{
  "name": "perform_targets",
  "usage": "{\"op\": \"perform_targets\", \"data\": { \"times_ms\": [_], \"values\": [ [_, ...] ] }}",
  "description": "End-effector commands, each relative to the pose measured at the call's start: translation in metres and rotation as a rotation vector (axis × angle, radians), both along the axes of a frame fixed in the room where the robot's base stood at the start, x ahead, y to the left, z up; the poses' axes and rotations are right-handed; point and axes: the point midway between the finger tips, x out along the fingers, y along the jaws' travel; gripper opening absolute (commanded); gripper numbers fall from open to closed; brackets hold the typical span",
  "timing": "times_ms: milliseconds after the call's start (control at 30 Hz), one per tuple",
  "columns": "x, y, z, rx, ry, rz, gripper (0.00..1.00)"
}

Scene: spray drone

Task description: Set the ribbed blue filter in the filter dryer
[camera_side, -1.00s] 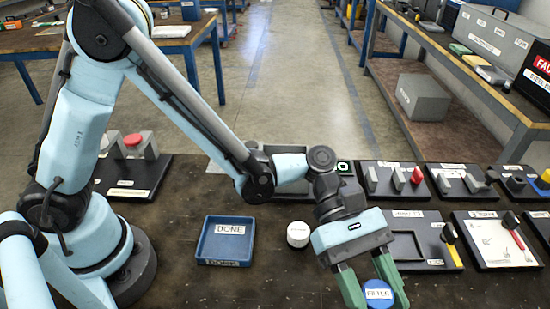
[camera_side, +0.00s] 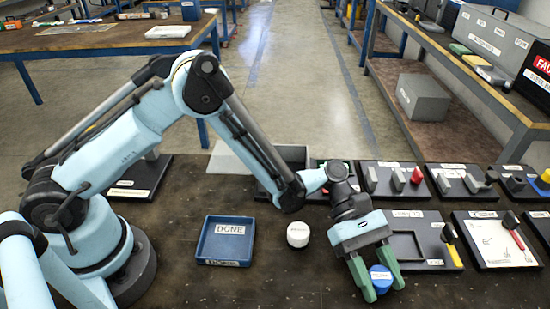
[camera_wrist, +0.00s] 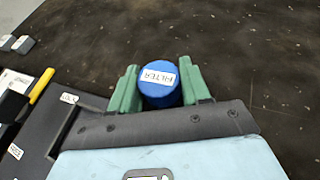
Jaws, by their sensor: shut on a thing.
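The blue filter (camera_side: 381,275) is a short cylinder with a white label on top. My gripper (camera_side: 384,287) is shut on it, with one green finger on each side. In the wrist view the filter (camera_wrist: 160,92) stands between the fingers (camera_wrist: 158,70), its label reading FILTER. It is just in front of a dark board with a square recess (camera_side: 405,246), at the front right of the table. Labels on the boards are too small to read, so I cannot tell which one is the filter dryer. The filter's underside is hidden.
A blue tray marked DONE (camera_side: 226,240) and a white round piece (camera_side: 298,234) are to the left. The table's front middle is clear.

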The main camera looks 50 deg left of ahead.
Motion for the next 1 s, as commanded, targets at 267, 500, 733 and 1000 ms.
{"op": "perform_targets", "data": {
  "times_ms": [267, 500, 733, 1000],
  "values": [
    [-0.0001, -0.0001, -0.0012, 0.000, 0.000, 0.000, 0.18],
    [-0.0002, -0.0001, -0.0034, 0.000, 0.000, 0.000, 0.65],
    [-0.0001, -0.0001, -0.0033, 0.000, 0.000, 0.000, 0.73],
    [0.0040, 0.0092, 0.0034, 0.000, 0.001, 0.003, 0.73]
  ]
}}
